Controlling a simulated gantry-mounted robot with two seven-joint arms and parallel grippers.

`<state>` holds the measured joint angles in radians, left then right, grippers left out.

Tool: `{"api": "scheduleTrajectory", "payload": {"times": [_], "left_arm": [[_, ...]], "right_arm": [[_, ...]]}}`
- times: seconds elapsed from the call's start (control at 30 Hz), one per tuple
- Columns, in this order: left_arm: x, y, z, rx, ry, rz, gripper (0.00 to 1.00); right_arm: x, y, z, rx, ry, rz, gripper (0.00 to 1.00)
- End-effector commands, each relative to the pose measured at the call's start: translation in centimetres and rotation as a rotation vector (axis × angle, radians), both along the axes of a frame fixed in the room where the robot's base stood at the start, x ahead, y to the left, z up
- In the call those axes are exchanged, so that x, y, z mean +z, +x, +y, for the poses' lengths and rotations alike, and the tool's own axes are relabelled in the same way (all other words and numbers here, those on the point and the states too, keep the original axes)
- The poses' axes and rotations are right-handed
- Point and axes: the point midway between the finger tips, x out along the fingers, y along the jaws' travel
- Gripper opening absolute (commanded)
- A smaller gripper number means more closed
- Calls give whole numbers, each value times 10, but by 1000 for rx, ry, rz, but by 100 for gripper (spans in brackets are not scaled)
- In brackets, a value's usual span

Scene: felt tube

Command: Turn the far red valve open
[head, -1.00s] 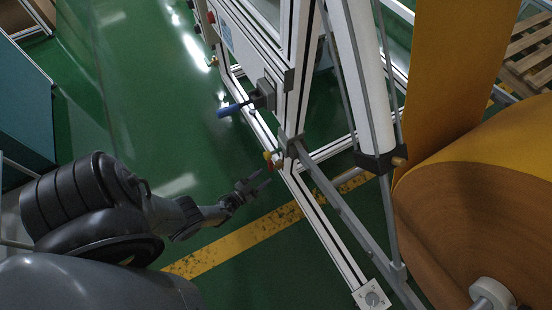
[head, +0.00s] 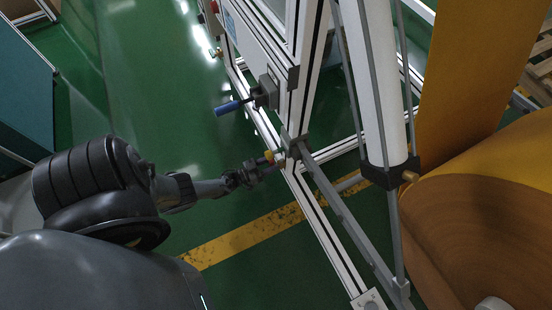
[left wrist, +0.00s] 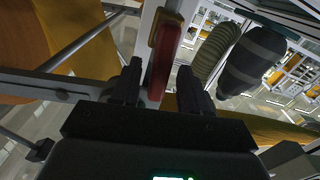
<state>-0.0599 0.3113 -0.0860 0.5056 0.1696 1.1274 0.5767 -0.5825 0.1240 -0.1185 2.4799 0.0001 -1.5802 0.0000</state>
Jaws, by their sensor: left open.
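A valve with a yellow part (head: 268,157) sits low on the white frame's post in the head view. In the left wrist view its long red handle (left wrist: 163,62) stands upright, with yellow (left wrist: 166,26) behind its upper end. My left gripper (head: 270,168) is at this valve, partly covering it in the head view. In the left wrist view the gripper (left wrist: 162,85) is open, and the handle shows between its two fingers. Contact cannot be told. Another small yellow fitting (head: 218,53) shows farther up the frame. My right gripper is out of view.
A blue-handled grey switch box (head: 264,94) juts from the frame above the valve. A slanting grey bar (head: 345,215) and white roller (head: 378,90) stand to the right, beside a large orange felt roll (head: 455,225).

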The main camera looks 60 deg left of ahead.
Motion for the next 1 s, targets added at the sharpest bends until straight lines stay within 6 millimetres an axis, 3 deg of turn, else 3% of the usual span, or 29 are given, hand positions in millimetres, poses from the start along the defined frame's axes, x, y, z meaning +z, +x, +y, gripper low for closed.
{"api": "scheduleTrajectory", "payload": {"times": [0.23, 0.6, 0.9, 1.0], "left_arm": [[-1, 22, -1, 0, 1, 0, 45], [0, 26, -1, 0, 0, 0, 45], [0, 26, -1, 0, 0, 1, 0], [-1, 26, -1, 0, 1, 1, 0]], "right_arm": [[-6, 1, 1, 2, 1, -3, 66], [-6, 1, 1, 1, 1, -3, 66], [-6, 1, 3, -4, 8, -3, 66], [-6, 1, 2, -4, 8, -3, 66]]}}
